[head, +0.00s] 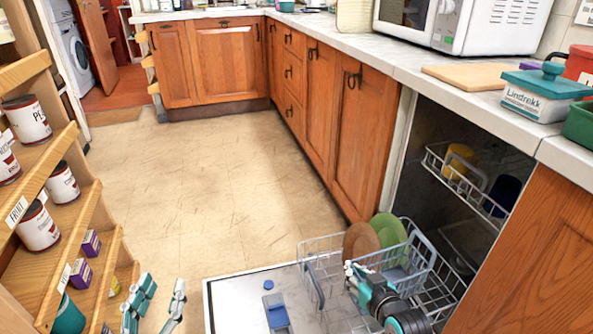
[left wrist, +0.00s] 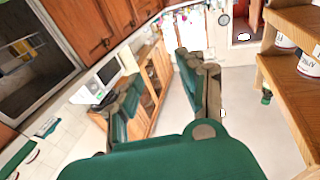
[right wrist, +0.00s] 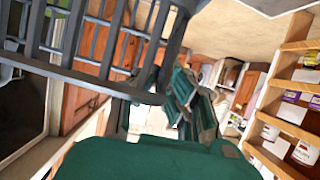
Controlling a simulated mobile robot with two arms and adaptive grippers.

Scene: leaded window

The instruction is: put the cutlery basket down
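The cutlery basket (head: 415,258) is a grey-blue slatted basket over the pulled-out lower rack (head: 322,252) of the dishwasher. It also fills the upper left of the right wrist view (right wrist: 100,45), close to the camera and slanted there. My right gripper (head: 356,277) is at the basket's near left side and appears shut on it; the basket hides part of the fingers. Whether the basket touches the rack cannot be told. My left gripper (head: 153,302) is open and empty, low over the floor; its parted fingers also show in the left wrist view (left wrist: 165,75).
A brown plate (head: 361,240) and a green plate (head: 388,238) stand in the rack behind the basket. The open dishwasher door (head: 240,300) carries a blue dispenser (head: 276,314). The upper rack (head: 450,180) holds mugs. A wooden shelf with cans (head: 62,184) stands left. The middle floor is clear.

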